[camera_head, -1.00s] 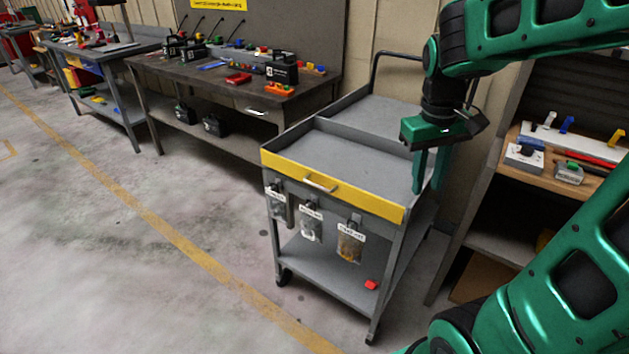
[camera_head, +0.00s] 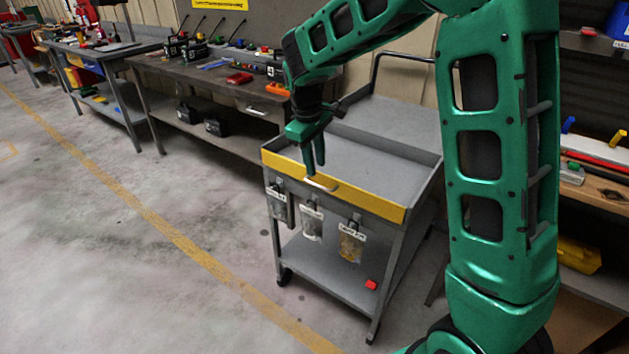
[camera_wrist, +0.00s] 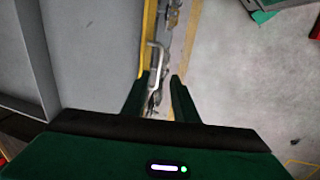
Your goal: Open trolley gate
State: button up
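The trolley (camera_head: 385,160) is grey with raised edges. Its yellow gate (camera_head: 367,200) stands upright along the near side, closing off the top tray. A pale metal handle (camera_head: 322,186) is fixed to the gate. My gripper (camera_head: 316,172) points down over the gate, close to the handle. In the wrist view my gripper (camera_wrist: 160,82) is open, its two green fingers apart. The handle (camera_wrist: 155,58) shows just beyond the fingertips, roughly in line with the gap, and the gate's yellow edge (camera_wrist: 149,30) runs beside it. I cannot tell whether a finger touches the handle.
Labelled bags (camera_head: 312,222) hang below the gate. A red block (camera_head: 371,285) lies on the trolley's lower shelf (camera_head: 335,275). A workbench (camera_head: 225,90) with tools stands behind left, and shelving (camera_head: 590,185) stands at right. The floor in front (camera_head: 130,240) is clear.

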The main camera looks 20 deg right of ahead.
aim_at(318, 179)
jog(key=f, duration=0.4)
jog(key=d+f, duration=0.1)
jog(key=f, duration=0.2)
jog(key=shift+w, duration=0.4)
